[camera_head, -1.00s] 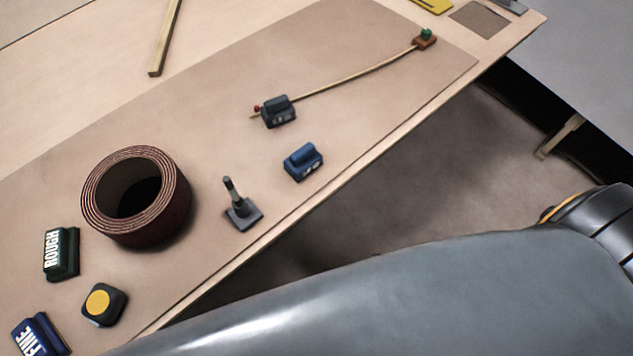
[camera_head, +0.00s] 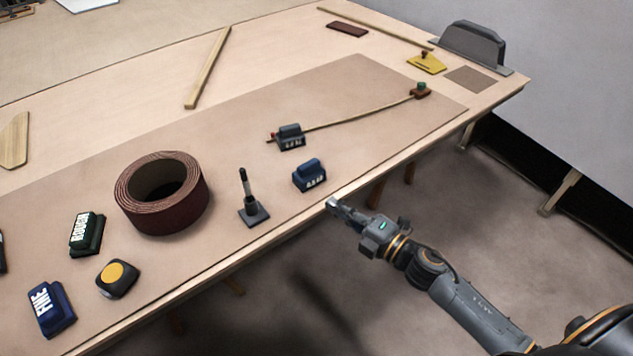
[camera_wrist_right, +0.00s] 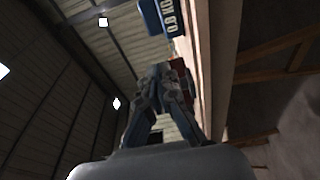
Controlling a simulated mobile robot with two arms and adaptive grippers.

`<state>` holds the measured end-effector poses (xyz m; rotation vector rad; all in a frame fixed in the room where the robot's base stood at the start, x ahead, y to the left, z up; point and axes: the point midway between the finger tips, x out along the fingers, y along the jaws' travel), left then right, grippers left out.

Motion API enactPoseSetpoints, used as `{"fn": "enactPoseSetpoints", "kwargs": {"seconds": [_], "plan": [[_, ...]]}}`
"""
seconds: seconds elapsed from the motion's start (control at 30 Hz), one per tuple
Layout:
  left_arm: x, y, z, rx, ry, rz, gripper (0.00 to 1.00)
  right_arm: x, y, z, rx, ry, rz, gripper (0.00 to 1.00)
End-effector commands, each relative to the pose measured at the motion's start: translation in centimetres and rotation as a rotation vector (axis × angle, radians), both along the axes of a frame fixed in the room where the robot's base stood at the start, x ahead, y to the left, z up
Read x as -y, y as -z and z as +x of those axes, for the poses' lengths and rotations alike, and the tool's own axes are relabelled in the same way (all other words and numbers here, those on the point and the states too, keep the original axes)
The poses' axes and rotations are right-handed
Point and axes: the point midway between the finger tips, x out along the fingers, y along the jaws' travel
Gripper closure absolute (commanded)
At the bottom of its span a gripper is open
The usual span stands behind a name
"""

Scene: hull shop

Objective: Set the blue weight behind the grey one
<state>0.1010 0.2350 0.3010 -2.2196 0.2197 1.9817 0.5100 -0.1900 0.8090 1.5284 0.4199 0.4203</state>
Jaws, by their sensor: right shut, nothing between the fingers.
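The blue weight (camera_head: 309,176) sits on the brown mat near the table's front edge. It also shows at the top of the right wrist view (camera_wrist_right: 172,14), with white lettering. The grey weight (camera_head: 291,137) stands behind it and slightly left, beside a thin wooden strip. My right gripper (camera_head: 336,205) is at the table's front edge, in front of the blue weight and a little right, apart from it. Its fingers are shut and empty, and show in the right wrist view (camera_wrist_right: 162,78). My left gripper is not in view.
A dark upright post on a square base (camera_head: 253,214) stands left of the blue weight. A brown abrasive roll (camera_head: 190,211) is further left. The thin strip (camera_head: 360,114) runs from the grey weight to a small brown block (camera_head: 420,91). The mat behind the strip is clear.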

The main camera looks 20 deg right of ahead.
Motion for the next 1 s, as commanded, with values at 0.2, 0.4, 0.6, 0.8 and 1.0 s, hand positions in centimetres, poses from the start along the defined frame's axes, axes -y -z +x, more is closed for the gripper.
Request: {"fn": "enactPoseSetpoints", "kwargs": {"seconds": [0.2,0.4,0.6,0.8,1.0], "plan": [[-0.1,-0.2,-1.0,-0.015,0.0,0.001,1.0,-2.5,-0.2,4.2,0.003,-0.001,0.002,1.0],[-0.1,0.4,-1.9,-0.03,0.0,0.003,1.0,-2.6,0.1,7.4,0.001,0.002,0.0,1.0],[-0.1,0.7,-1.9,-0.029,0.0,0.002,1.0,-2.3,0.1,9.0,-0.001,0.0,0.0,1.0],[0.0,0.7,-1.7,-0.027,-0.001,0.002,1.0,-2.2,0.1,9.2,-0.003,0.0,0.001,1.0],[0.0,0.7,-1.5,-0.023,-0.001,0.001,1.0,-2.2,0.1,9.2,-0.002,0.0,0.001,1.0]]}}
